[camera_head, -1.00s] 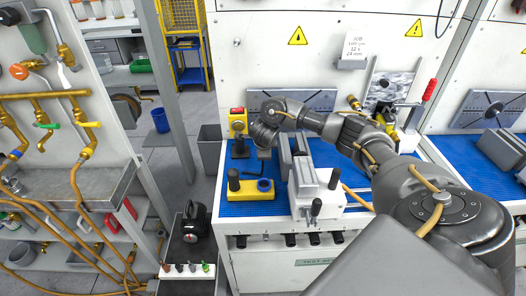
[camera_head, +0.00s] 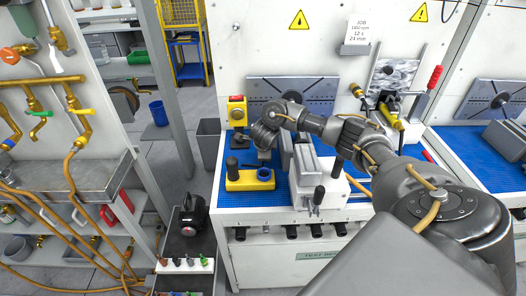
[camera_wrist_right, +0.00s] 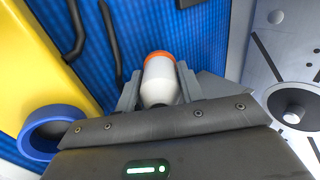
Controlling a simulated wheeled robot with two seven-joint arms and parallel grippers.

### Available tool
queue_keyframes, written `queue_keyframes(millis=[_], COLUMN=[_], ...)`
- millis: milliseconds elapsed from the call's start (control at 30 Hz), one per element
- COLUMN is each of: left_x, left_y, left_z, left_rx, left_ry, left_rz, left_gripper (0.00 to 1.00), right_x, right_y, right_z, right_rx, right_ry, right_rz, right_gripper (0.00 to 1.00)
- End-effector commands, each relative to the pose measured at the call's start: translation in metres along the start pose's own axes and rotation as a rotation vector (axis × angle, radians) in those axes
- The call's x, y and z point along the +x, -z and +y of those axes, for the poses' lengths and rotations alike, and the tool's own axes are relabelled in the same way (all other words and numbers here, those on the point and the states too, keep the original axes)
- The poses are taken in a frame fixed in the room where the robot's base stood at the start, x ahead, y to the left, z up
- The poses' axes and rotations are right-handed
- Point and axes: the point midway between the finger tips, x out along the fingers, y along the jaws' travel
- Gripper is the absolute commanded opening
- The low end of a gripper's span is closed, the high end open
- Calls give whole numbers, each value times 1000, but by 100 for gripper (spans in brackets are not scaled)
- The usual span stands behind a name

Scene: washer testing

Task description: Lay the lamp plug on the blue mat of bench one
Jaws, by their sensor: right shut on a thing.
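The lamp plug appears to be the white rounded piece with an orange ring (camera_wrist_right: 160,85) between my right gripper's fingers. In the head view, my right gripper (camera_head: 264,154) hangs over the rear part of bench one's blue mat (camera_head: 240,200), left of the grey vise, and its hand hides the plug. The wrist view shows the right gripper (camera_wrist_right: 158,92) shut on the plug, with the blue mat (camera_wrist_right: 135,30) beyond it. I cannot tell whether the plug touches the mat. My left gripper is not in view.
A yellow block (camera_head: 250,180) with a black knob and a blue ring (camera_wrist_right: 52,132) lies close to the gripper. The vise (camera_head: 308,180) stands to its right. A yellow button box (camera_head: 236,111) is behind. Some mat at the front left is bare.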

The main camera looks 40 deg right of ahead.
Motion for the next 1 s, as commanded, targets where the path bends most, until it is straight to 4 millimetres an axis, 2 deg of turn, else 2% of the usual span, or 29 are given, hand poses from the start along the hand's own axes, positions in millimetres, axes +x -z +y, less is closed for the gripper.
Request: queue_keyframes(millis=[33, 67, 233, 500, 633, 767, 800, 900, 1000], left_x=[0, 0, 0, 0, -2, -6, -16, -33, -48], left_y=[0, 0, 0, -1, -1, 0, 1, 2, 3], left_z=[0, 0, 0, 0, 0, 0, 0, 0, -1], left_rx=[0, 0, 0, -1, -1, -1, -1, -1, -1], left_ry=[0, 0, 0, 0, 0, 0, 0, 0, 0], left_rz=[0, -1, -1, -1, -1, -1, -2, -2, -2], left_gripper=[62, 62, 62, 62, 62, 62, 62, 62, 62], right_x=[0, 0, 0, 0, -8, -29, -43, -67, -82], right_y=[0, 0, 0, 0, -1, -1, -1, 0, -1], right_z=[0, 0, 0, 0, -1, -2, -6, -7, -6], right_rx=[0, 0, 0, 0, -1, -3, -4, -4, -4], right_ry=[0, 0, 0, -1, 0, 2, 4, 3, 4], right_rz=[0, 0, 0, 0, -2, -3, -3, -2, -2], right_gripper=[11, 40, 63, 63, 63, 63, 63, 63, 63])
